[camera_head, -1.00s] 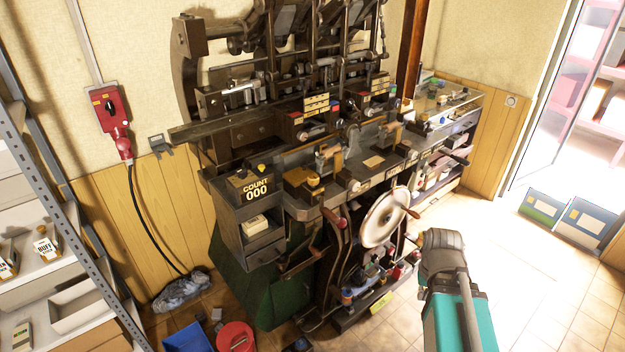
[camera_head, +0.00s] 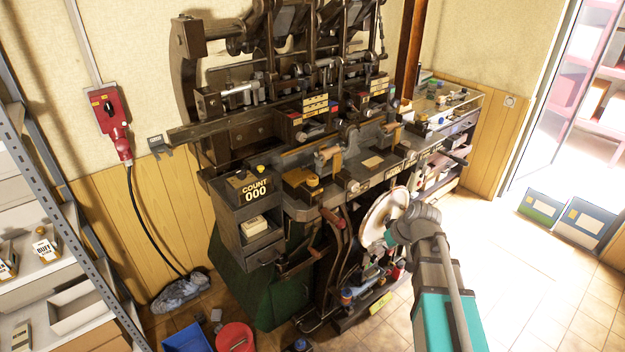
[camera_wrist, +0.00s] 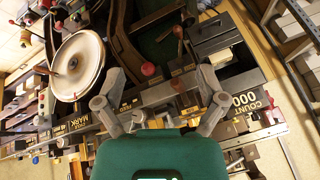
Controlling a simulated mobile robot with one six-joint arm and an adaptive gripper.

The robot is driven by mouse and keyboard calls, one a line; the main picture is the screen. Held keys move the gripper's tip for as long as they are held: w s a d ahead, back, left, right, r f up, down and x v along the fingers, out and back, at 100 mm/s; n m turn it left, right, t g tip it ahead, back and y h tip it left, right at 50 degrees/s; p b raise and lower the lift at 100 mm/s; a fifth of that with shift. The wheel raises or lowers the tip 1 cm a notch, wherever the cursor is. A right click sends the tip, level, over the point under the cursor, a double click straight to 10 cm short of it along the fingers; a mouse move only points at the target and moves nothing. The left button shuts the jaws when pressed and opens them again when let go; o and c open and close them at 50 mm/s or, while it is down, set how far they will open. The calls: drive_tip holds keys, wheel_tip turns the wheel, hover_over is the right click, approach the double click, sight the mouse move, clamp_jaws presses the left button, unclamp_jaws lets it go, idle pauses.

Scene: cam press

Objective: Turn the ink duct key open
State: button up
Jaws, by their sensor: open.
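The dark press (camera_head: 250,130) fills the middle of the head view, with several knobs, levers and small labelled blocks along its front ledge. I cannot tell which of these is the ink duct key. My gripper (camera_head: 388,239) is at the lower right edge of the pale round wheel (camera_head: 378,218), in front of the press and below the ledge; its fingers are small and partly hidden there. In the wrist view my gripper (camera_wrist: 160,78) is open and empty, fingers spread wide. Between and beyond the fingers are the press front, a red knob (camera_wrist: 148,69) and dark levers.
The counter box (camera_head: 256,188) reading COUNT 000 juts out at the press's left. Red-handled levers (camera_head: 332,217) stand left of the wheel. A metal shelf (camera_head: 60,200) is at far left, with a blue bin (camera_head: 187,338) and red bucket (camera_head: 235,337) on the floor.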

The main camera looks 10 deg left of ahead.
sight(316, 179)
drive_tip(key=w+a+r+n+t+y, duration=0.2)
drive_tip(key=w+a+r+n+y, duration=0.1)
drive_tip(key=w+a, duration=0.4)
drive_tip(key=w+a+r+n+t+y, duration=0.2)
drive_tip(key=w+a+r, duration=0.4)
drive_tip(key=w, duration=0.3)
drive_tip(key=shift+w+a+r+n+y, duration=0.15)
drive_tip(key=shift+a+r+n+y, duration=0.15)
drive_tip(key=shift+n+y, duration=0.35)
drive_tip(key=shift+a+f, duration=0.1)
drive_tip(key=shift+a, duration=0.05)
drive_tip(key=b+x, duration=0.5)
drive_tip(key=x, duration=0.8)
drive_tip(key=shift+w+a, duration=0.25)
drive_tip(key=shift+w, duration=0.05)
drive_tip(key=shift+c, duration=0.2)
drive_tip(key=c, duration=1.1)
drive_tip(key=shift+m+t, duration=0.25)
drive_tip(key=shift+t, duration=0.05)
